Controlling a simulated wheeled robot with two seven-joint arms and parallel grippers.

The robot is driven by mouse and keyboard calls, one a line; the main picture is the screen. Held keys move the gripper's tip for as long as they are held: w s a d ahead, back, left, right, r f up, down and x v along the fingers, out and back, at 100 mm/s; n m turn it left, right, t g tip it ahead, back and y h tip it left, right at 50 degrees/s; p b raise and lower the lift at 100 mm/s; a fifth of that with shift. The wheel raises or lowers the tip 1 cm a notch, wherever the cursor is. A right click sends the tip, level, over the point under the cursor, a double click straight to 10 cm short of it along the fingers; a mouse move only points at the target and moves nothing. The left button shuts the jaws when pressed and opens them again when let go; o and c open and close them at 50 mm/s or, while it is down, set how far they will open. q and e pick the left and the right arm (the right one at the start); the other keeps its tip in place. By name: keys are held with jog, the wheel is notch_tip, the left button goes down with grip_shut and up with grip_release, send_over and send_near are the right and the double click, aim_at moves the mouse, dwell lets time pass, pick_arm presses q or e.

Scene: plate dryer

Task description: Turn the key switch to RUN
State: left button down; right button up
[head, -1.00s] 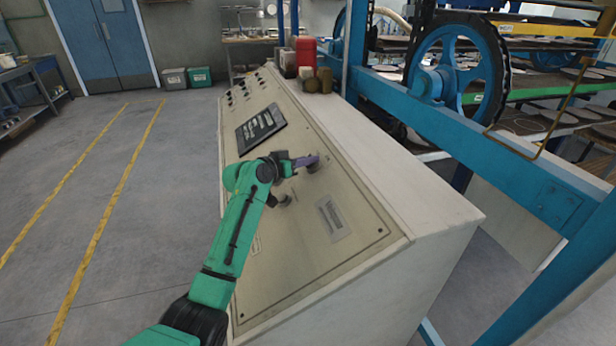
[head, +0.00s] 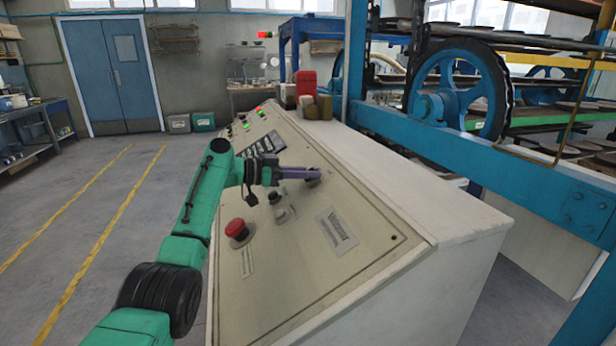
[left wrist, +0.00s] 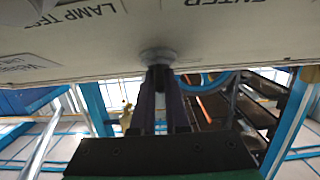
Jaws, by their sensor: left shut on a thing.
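The control panel (head: 300,240) is a sloped beige console top. My left gripper (head: 312,174) is at its upper right part, with purple fingers shut on a small round switch there, which I take for the key switch. The fingers hide most of it in the head view. In the left wrist view the fingers (left wrist: 161,80) meet the grey round base of the switch (left wrist: 158,56) on the panel face. I cannot read the key's position or a RUN label. My right gripper is not in view.
A red mushroom button (head: 236,228) and a grey knob (head: 283,213) sit near my left arm. A dark screen (head: 262,146) is farther up the panel. Red and brown containers (head: 306,88) stand on the console top. Blue machinery with a wheel (head: 455,90) is at the right.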

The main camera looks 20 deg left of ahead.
pick_arm(q)
jog(key=shift+f, duration=0.2)
jog(key=c, duration=0.9)
grip_release()
jog(key=shift+s+d, duration=0.1)
jog(key=b+v, duration=0.3)
jog(key=v, duration=1.1)
jog(key=shift+a+r, duration=0.15)
jog(key=shift+a, duration=0.1)
